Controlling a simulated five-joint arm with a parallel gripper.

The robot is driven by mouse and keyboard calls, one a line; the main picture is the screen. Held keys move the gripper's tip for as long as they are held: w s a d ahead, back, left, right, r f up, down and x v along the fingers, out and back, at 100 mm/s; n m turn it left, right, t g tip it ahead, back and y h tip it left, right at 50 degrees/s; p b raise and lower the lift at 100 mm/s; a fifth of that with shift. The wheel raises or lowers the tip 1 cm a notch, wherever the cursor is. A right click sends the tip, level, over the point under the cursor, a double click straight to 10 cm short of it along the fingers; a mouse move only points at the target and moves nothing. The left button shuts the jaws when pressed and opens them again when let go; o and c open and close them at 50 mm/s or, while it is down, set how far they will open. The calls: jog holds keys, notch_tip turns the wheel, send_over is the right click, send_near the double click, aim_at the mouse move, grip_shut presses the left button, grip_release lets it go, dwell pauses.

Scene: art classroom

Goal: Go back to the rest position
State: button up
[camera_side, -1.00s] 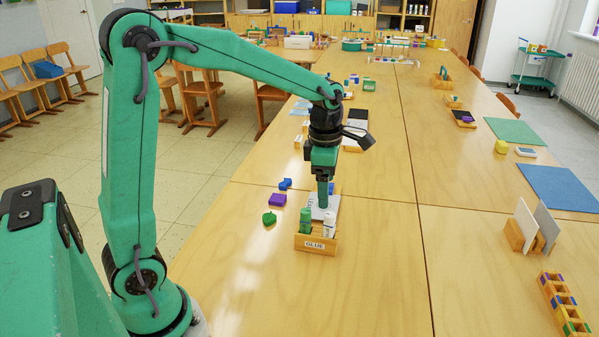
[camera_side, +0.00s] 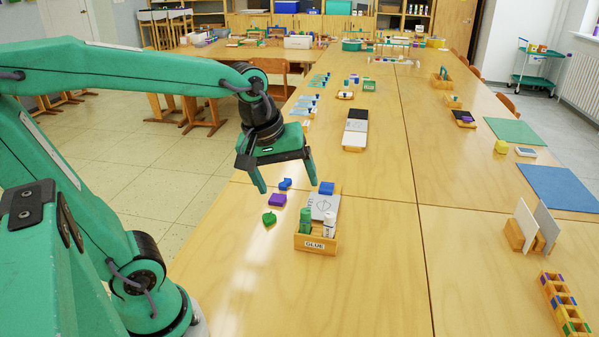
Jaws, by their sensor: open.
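My gripper (camera_side: 288,185) is in the side view, left of centre, with its two green fingers spread wide apart and nothing between them. It hangs above the near-left part of the wooden table (camera_side: 375,255), tilted a little. The wooden glue box (camera_side: 316,243), marked GLUE, stands below and to the right of it. A green-capped glue stick (camera_side: 305,220) and a white glue stick (camera_side: 329,225) stand in the box. My arm reaches in from the left, its upper link nearly level.
A purple block (camera_side: 277,200), a blue piece (camera_side: 285,184) and a green piece (camera_side: 269,218) lie below my gripper. A white card (camera_side: 323,206) and a blue block (camera_side: 327,188) are behind the box. A card holder (camera_side: 515,236) stands at right. The table's front middle is clear.

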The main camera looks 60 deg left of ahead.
jog(key=s+m+t, duration=0.1)
jog(key=s+m, duration=0.5)
jog(key=m, duration=0.4)
jog(key=shift+s+d+f+t, duration=0.15)
jog(key=shift+s+d+t, duration=0.2)
jog(key=shift+d+t, duration=0.05)
